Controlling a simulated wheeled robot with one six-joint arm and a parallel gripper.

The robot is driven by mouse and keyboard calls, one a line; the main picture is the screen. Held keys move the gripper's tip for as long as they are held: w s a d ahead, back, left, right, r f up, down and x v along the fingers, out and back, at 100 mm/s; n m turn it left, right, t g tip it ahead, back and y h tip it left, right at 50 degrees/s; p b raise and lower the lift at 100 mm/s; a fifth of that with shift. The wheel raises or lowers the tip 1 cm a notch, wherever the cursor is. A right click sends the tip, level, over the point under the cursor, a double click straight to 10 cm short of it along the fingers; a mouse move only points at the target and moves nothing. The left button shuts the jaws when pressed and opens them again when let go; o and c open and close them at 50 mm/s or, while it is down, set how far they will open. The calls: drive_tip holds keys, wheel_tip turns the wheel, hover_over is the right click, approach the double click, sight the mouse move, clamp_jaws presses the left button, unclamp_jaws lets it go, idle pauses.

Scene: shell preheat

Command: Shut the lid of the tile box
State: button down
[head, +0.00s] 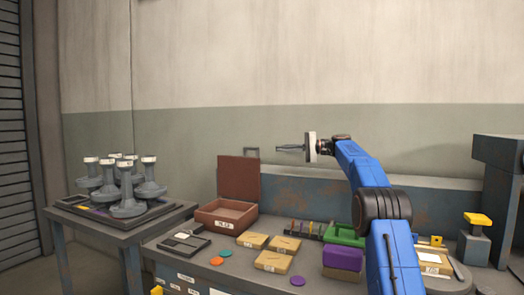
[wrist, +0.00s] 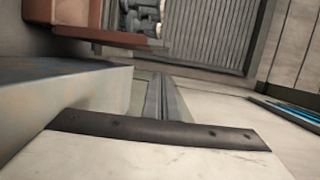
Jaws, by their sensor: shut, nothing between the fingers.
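The tile box (head: 211,222) is brown, with a pale label on its front, and stands at the back left of the workbench. Its lid (head: 239,178) stands upright at the back edge, open, with a grey handle (head: 251,150) on its top edge. My gripper (head: 278,148) is shut and empty. In the head view it is in the air right of the lid, near the height of the lid's top and apart from it. In the wrist view my gripper (wrist: 160,82) points away, and brown parts of the box and lid (wrist: 72,14) show at the upper left.
Tan boxes (head: 272,261), a purple block (head: 343,257) and a green tray (head: 345,235) lie on the bench. A dark tray (head: 183,243) sits in front of the tile box. A side table (head: 165,222) at left holds several grey pieces. The air around the gripper looks clear.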

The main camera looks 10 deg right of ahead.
drive_tip(key=s+x, duration=0.1)
drive_tip(key=x, duration=0.8)
drive_tip(key=shift+s+a+r+y, duration=0.2)
drive_tip(key=shift+a+y, duration=0.2)
drive_tip(key=shift+a, duration=0.25)
idle(0.4)
